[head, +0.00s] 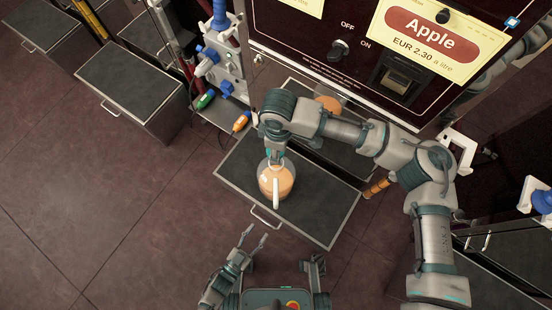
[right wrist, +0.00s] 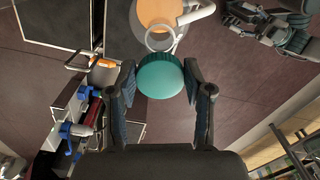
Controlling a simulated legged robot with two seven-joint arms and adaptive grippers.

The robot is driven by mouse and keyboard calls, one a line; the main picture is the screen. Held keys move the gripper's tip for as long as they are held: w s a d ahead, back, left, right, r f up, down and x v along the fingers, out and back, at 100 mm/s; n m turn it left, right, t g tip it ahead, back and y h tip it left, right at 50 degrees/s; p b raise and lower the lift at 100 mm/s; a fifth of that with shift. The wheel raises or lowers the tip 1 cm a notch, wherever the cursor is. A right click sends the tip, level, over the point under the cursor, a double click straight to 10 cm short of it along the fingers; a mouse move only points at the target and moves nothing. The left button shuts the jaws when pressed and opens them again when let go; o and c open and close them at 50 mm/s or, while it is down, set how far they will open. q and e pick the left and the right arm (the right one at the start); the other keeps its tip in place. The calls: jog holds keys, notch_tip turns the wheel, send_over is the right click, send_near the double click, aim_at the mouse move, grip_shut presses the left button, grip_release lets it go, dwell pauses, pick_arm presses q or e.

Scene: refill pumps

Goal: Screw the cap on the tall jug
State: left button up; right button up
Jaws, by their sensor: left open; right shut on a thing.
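The tall jug (head: 276,182) is clear, holds orange liquid and has a white handle. It stands on a dark drawer-like platform (head: 318,205). My right gripper (head: 276,153) is over the jug's top. In the right wrist view, my right gripper (right wrist: 160,85) is shut on a teal cap (right wrist: 160,75). The jug (right wrist: 165,14) shows just beyond it, with its round mouth partly overlapped by the cap. I cannot tell whether the cap touches the rim. My left gripper (head: 256,239) is open and empty, in front of the platform and apart from the jug.
The dispenser panel with the Apple sign (head: 435,35) stands behind the platform. Another dark-topped drawer (head: 130,85) is at the left. Hand tools, one green (head: 204,100) and one orange (head: 241,122), hang near the blue-fitted pump. The floor at the left is clear.

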aim_at(275, 209)
pick_arm(q)
jog(key=x, duration=1.2)
jog(key=shift+d, duration=0.1)
grip_shut()
pick_arm(e)
jog(key=shift+d+f, duration=0.1)
jog(key=shift+f, duration=2.4)
